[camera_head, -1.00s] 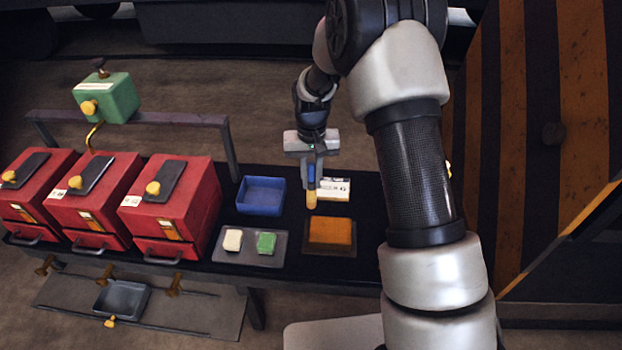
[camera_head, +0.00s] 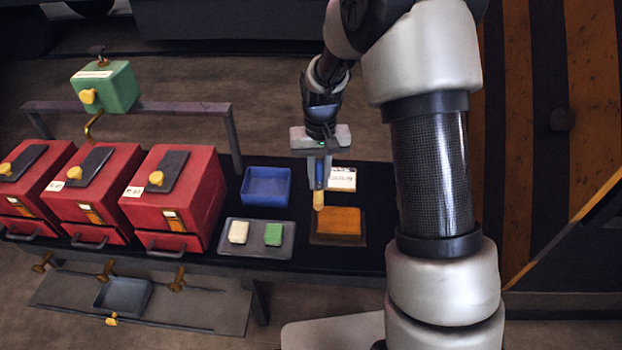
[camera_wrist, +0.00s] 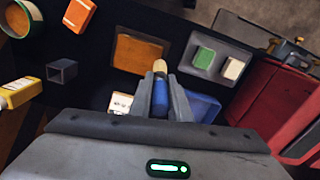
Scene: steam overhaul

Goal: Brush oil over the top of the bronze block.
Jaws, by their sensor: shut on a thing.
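The bronze block (camera_head: 338,221) is a flat orange-brown slab on a dark plate (camera_head: 318,240) on the black bench; it also shows in the wrist view (camera_wrist: 138,55). My gripper (camera_head: 320,178) is shut on a brush (camera_head: 319,198) with a blue handle and a pale tan tip. The brush points down, its tip over the block's back left edge in the head view. In the wrist view the fingers (camera_wrist: 161,82) clasp the blue handle, and the tip overlaps the block's edge. I cannot tell whether the tip touches the block.
A blue tray (camera_head: 264,188), a grey tray (camera_head: 258,251) with a white and a green block, and a labelled card (camera_head: 342,179) lie close by. Red boxes (camera_head: 172,200) stand left. The wrist view shows a yellow bottle (camera_wrist: 22,92) and a square tube (camera_wrist: 62,70).

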